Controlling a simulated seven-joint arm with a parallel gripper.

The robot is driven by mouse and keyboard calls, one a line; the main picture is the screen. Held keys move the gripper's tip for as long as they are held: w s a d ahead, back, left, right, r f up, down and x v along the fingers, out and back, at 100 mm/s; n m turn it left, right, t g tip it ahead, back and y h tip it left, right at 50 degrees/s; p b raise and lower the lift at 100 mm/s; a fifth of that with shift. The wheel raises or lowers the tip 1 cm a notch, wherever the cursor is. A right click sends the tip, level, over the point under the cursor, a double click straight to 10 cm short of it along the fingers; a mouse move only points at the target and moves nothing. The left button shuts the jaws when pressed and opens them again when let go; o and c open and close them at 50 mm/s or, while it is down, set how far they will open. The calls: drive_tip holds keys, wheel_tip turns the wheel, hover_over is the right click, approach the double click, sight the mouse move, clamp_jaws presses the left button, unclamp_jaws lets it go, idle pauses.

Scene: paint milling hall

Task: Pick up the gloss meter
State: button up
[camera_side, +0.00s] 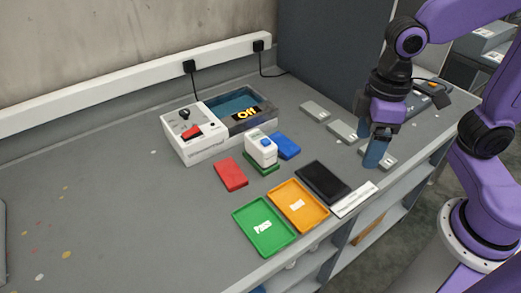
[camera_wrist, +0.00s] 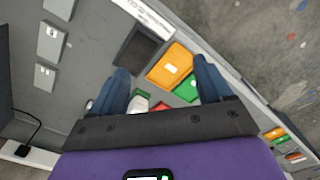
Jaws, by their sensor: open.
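The gloss meter (camera_side: 261,149) appears to be the small white device with a blue patch, upright on a green base (camera_side: 263,168) in the middle of the bench. In the wrist view the white device (camera_wrist: 139,104) shows only partly, low between the fingers, with the gripper body hiding the rest. My gripper (camera_side: 376,160) is above the right part of the bench, well to the right of the device. Its blue fingers are apart and nothing is between them; they also show spread in the wrist view (camera_wrist: 161,66).
A white machine (camera_side: 205,140) with a dark basin (camera_side: 240,113) stands behind. A blue block (camera_side: 287,146) and red block (camera_side: 231,174) flank the device. Green (camera_side: 250,241) and orange (camera_side: 283,218) trays and a black pad (camera_side: 323,182) lie in front. Grey blocks (camera_side: 344,131) lie right.

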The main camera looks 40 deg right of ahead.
drive_tip(key=w+a+r+m, duration=0.1)
drive_tip(key=w+a+m, duration=0.2)
drive_tip(key=w, duration=0.4)
drive_tip(key=w+a+r+m, duration=0.1)
drive_tip(key=w+a+m, duration=0.1)
drive_tip(key=w+a, duration=0.35)
drive_tip(key=m, duration=0.5)
approach(260, 139)
wheel_tip(260, 139, down, 12)
drive_tip(key=shift+a, duration=0.1)
drive_tip(key=shift+r, duration=0.1)
clamp_jaws()
